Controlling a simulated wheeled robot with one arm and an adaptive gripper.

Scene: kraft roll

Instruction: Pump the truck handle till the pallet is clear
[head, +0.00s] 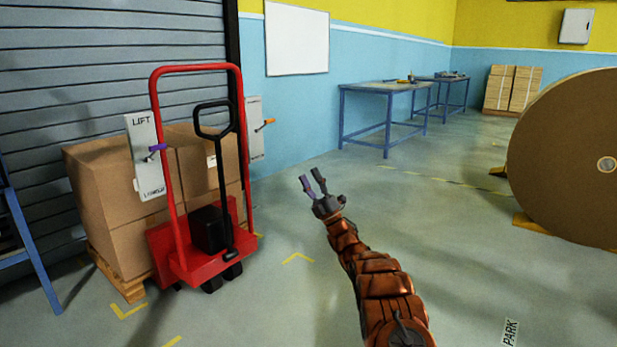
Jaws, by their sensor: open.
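A red pallet truck (196,272) stands at the left with a tall red frame and a black pump handle (221,180) that ends in a loop grip. The handle is nearly upright. Behind the truck, a wooden pallet (122,280) carries large cardboard boxes (105,195). The pallet looks low over the floor; I cannot tell whether there is a gap under it. My gripper (312,180) is open and empty, to the right of the truck and apart from the handle.
A large kraft roll (570,150) rests at the right on wooden chocks. Blue workbenches (384,88) stand along the back wall. A blue metal frame (22,230) is at the left edge. The floor between truck and roll is clear, with yellow corner marks (298,257) and a PARK label (510,332).

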